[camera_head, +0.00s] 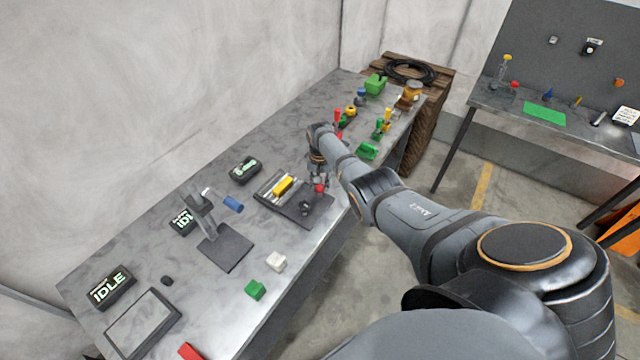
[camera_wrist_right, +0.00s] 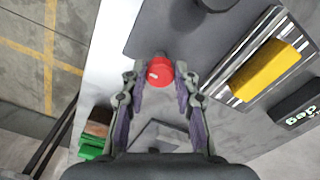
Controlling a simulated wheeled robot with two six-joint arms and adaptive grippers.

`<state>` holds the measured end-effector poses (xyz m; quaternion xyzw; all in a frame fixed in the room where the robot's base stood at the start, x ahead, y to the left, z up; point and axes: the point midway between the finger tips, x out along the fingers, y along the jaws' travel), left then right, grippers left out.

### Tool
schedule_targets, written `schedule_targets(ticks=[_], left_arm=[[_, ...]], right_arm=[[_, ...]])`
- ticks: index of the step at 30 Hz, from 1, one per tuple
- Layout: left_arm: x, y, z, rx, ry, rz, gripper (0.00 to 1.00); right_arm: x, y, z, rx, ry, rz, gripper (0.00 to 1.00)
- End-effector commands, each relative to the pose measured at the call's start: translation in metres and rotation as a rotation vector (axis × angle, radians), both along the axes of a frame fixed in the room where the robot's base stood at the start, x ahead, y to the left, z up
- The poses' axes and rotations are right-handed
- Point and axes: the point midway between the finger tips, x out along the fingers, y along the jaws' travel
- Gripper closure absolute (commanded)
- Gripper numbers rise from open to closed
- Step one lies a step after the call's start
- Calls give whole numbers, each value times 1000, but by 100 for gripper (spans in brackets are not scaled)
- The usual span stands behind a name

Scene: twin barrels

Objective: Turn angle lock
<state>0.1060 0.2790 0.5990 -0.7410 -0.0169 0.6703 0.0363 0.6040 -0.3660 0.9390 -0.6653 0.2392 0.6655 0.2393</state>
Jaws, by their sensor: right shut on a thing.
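A red knob (camera_head: 320,189) sits at the right end of a dark device with a flat base plate (camera_head: 308,213) on the metal workbench. In the wrist view the red knob (camera_wrist_right: 158,71) lies between the fingertips of my right gripper (camera_wrist_right: 160,78), which is shut on it. In the head view my right gripper (camera_head: 319,178) is small and partly hidden by its own wrist. A yellow block (camera_head: 284,186) rests in a silver channel beside the knob; it also shows in the wrist view (camera_wrist_right: 265,72). My left gripper is not in view.
A small degree display (camera_head: 245,170) stands behind the device. Several coloured parts crowd the bench's far end.

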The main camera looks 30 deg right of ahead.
Motion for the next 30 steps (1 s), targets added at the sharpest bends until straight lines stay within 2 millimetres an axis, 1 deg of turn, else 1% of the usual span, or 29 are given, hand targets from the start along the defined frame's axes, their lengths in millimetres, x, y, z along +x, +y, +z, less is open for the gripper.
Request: schedule_targets(ticks=[6, 17, 18, 22, 23, 30], left_arm=[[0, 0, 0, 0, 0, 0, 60], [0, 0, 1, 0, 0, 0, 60], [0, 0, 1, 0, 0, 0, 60], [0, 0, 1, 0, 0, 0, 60], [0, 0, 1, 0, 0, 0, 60], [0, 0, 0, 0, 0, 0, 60]], right_arm=[[0, 0, 0, -1, -1, -29, 100], [0, 0, 0, -1, -1, -32, 100], [0, 0, 0, -1, -1, -32, 68], [0, 0, 0, -1, -1, -31, 50], [0, 0, 0, -1, -1, -31, 48], [0, 0, 0, -1, -1, -31, 48]])
